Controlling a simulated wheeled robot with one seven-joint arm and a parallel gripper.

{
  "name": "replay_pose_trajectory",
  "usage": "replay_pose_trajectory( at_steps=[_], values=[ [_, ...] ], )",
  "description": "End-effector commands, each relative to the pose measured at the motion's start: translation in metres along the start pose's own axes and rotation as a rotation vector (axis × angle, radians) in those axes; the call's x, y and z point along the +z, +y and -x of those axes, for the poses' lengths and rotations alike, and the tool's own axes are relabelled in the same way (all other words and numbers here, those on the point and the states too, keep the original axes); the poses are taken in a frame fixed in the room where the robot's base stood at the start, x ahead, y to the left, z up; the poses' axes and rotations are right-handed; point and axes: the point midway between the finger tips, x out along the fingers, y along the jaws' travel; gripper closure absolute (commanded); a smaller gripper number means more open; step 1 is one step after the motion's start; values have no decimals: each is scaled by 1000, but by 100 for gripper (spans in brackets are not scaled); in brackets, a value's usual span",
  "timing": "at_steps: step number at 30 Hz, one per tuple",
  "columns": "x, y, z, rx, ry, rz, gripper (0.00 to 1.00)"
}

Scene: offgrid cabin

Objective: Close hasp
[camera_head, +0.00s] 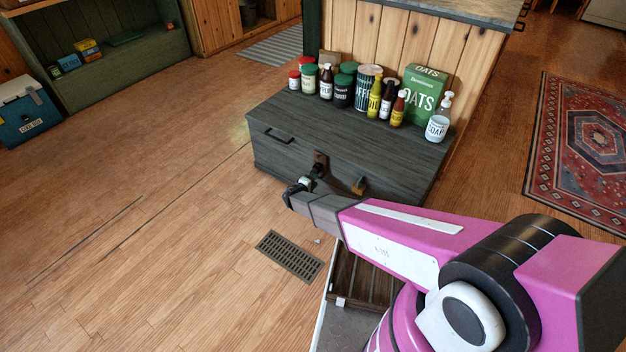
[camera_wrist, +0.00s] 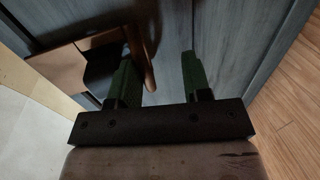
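The dark grey wooden chest (camera_head: 290,150) stands against a plank-sided counter, its lid down. A dark brown hasp piece (camera_head: 320,160) shows on its front near the lid edge. My gripper (camera_head: 302,184) is just in front of and below that piece. In the wrist view my gripper (camera_wrist: 160,70) has two green-padded fingers spread apart in front of grey boards. A brown strap-like hasp part (camera_wrist: 143,45) lies between them, close beside the left finger; I cannot tell whether they touch. A brown plate (camera_wrist: 58,68) and a black block are farther left.
Jars, bottles, a green oats box (camera_head: 420,94) and a soap bottle (camera_head: 438,122) stand on the chest lid. A small brown block (camera_head: 359,186) is on the chest front, right of my gripper. A floor vent (camera_head: 290,256) lies in front; the floor to the left is clear.

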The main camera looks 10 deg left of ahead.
Motion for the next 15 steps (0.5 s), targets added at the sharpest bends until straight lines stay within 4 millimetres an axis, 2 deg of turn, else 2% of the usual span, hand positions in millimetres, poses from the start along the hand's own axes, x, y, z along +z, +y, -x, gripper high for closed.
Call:
replay_pose_trajectory(
  at_steps=[15],
  values=[
    [-1, 5, 2, 4, 3, -2, 62]
  ],
)
